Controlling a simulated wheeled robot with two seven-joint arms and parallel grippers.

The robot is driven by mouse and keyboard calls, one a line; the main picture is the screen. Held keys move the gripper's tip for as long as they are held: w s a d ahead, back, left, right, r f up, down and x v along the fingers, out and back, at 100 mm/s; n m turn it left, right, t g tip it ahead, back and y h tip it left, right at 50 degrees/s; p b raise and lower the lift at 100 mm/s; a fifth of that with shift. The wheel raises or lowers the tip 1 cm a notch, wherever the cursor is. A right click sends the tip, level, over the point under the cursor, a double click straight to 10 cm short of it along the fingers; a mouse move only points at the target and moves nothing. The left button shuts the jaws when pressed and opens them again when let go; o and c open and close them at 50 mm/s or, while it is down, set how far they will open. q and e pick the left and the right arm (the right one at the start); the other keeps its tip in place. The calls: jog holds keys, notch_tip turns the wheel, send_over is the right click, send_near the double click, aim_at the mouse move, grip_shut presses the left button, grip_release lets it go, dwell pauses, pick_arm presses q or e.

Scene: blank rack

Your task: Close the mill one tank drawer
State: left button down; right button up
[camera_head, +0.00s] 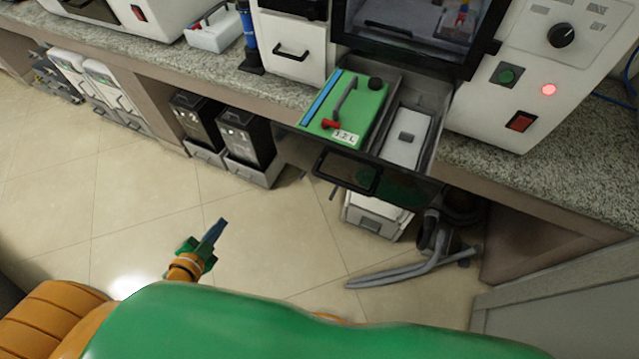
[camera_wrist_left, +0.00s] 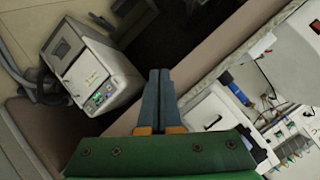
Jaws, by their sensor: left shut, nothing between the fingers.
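The tank drawer (camera_head: 437,107) of the white machine at the upper right is pulled out over the floor. It holds a green tank (camera_head: 370,108) with a handle, black cap and small red part, and a white box-like part (camera_head: 405,140). Its black front handle (camera_head: 345,172) faces me. My left gripper (camera_head: 217,230) is left of and nearer than the drawer, apart from it, above the floor. In the left wrist view its fingers (camera_wrist_left: 159,92) are shut together with nothing between them. The drawer is not clearly visible there. My right gripper is not in view.
The white machine (camera_head: 555,75) stands on a granite counter (camera_head: 175,55). Below the counter are black bins (camera_head: 245,138), a white-grey box (camera_head: 375,215) and a grey vacuum-like device (camera_head: 430,255). The tiled floor (camera_head: 110,190) left of the drawer is clear.

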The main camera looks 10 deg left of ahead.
pick_arm(q)
jog(key=w+d+r+m+t+h+b, duration=0.2)
jog(key=w+r+m+t+h+b, duration=0.15)
jog(key=r+m+h, duration=0.4)
jog(key=d+r+m+g+h, duration=0.2)
jog(key=d+r+m+h, duration=0.25)
jog(key=r+m, duration=0.25)
jog(key=m+g+h+p, duration=0.1)
jog(key=m+g+h, duration=0.35)
jog(key=m, duration=0.25)
send_near(325, 167)
jog(key=s+d+r, duration=0.1)
jog(key=d, duration=0.3)
jog(key=w, duration=0.1)
jog(key=w+d+y, duration=0.1)
jog(key=w, duration=0.1)
jog(key=shift+p, duration=0.3)
jog(key=shift+w+d, duration=0.1)
jog(key=shift+w, duration=0.25)
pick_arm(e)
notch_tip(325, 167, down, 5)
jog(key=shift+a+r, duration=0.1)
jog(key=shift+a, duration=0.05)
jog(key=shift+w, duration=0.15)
